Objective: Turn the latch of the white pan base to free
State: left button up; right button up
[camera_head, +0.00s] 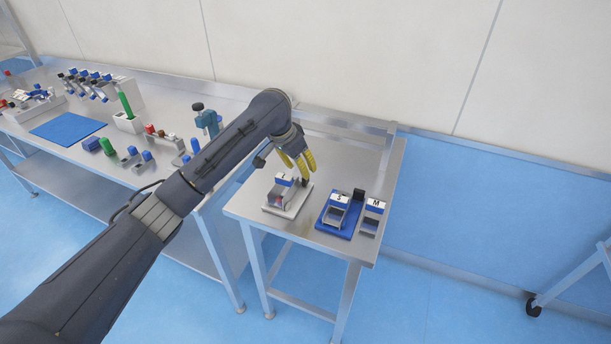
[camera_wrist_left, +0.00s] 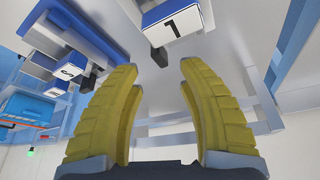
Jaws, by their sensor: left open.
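The white pan base (camera_head: 290,213) sits on the small steel table and carries a small metal pan (camera_head: 284,194) with a white label. In the left wrist view, a blue-edged block labelled 1 (camera_wrist_left: 172,24) is at the top, with a dark latch-like piece (camera_wrist_left: 158,56) just below it. My left gripper (camera_head: 304,178) has yellow fingers pointing down above the back of the white base. In the left wrist view the fingers (camera_wrist_left: 160,75) are spread and empty, with the dark piece between and beyond their tips. My right gripper is out of view.
Right of the white base stand a blue base (camera_head: 347,232) with a pan labelled S and a holder labelled M (camera_head: 374,212). A dark block (camera_head: 358,194) stands behind the blue base. The long bench at left holds several racks, bottles and a blue mat (camera_head: 68,127).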

pick_arm(q)
jog(key=shift+x, duration=2.8)
